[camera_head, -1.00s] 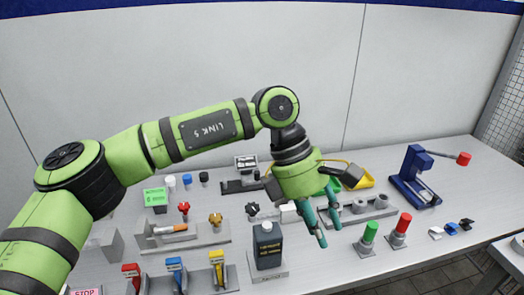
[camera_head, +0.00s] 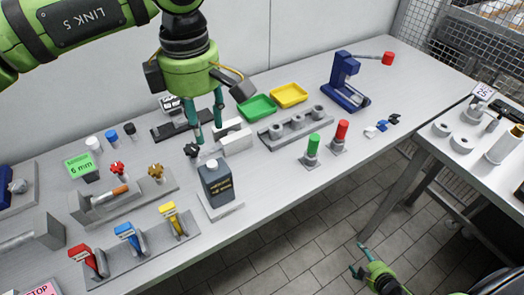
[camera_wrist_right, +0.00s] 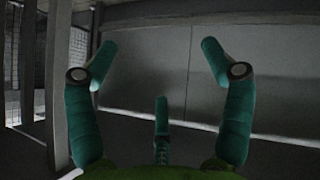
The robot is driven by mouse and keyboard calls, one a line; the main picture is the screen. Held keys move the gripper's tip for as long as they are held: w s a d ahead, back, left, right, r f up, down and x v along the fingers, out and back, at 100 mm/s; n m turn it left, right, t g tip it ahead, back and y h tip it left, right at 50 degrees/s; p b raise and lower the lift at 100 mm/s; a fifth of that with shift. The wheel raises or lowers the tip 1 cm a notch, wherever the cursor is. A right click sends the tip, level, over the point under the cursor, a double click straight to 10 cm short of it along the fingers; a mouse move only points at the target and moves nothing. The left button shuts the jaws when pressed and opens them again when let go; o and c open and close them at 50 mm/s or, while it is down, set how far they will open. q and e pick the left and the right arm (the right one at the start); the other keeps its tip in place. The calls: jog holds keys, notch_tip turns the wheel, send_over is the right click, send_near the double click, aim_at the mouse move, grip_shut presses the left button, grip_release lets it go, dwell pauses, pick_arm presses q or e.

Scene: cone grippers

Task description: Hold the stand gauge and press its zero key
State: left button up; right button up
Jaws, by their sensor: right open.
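What looks like the stand gauge (camera_head: 171,104) is at the back of the table in the head view, a small display unit on a dark base. Its right part is partly hidden by my left gripper. My left gripper (camera_head: 207,134) points down with its teal fingers apart, in front of the gauge's right end and near a white block. Nothing shows between the fingers. The zero key is too small to make out. My right gripper (camera_head: 365,258) is low over the floor, off the table's front edge. In the right wrist view its fingers (camera_wrist_right: 160,75) are spread and empty.
Green (camera_head: 257,107) and yellow (camera_head: 289,95) trays and a grey holed block (camera_head: 297,127) are to the right. Red, blue and yellow-handled clamps (camera_head: 128,238) are front left. A second table (camera_head: 470,150) is at the right.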

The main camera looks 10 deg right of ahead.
jog(key=w+d+r+n+t+y, duration=0.2)
jog(key=w+d+r+n+t, duration=0.25)
jog(key=w+r, duration=0.65)
jog(key=w+a+r+n+g+y, duration=0.2)
jog(key=r+n+y, duration=0.3)
jog(key=r+n, duration=0.7)
jog(key=w+a+r+n+g+y, duration=0.15)
jog(key=r+n+y, duration=0.4)
jog(key=r, duration=1.25)
jog(key=w+a+r+n+t+y, duration=0.35)
jog(key=w+a+r+t, duration=0.25)
jog(key=w+r+t, duration=0.35)
jog(key=w+a+r+n+g, duration=0.1)
jog(key=w+a+r+n, duration=0.1)
jog(key=w+a+r, duration=0.15)
jog(key=n+g+h, duration=0.2)
jog(key=n+g, duration=2.1)
jog(key=n, duration=0.1)
send_over(208, 196)
jog(key=w+d, duration=0.4)
jog(key=d, duration=0.9)
notch_tip(208, 196, down, 11)
jog(key=x, duration=1.1)
jog(key=shift+a, duration=0.25)
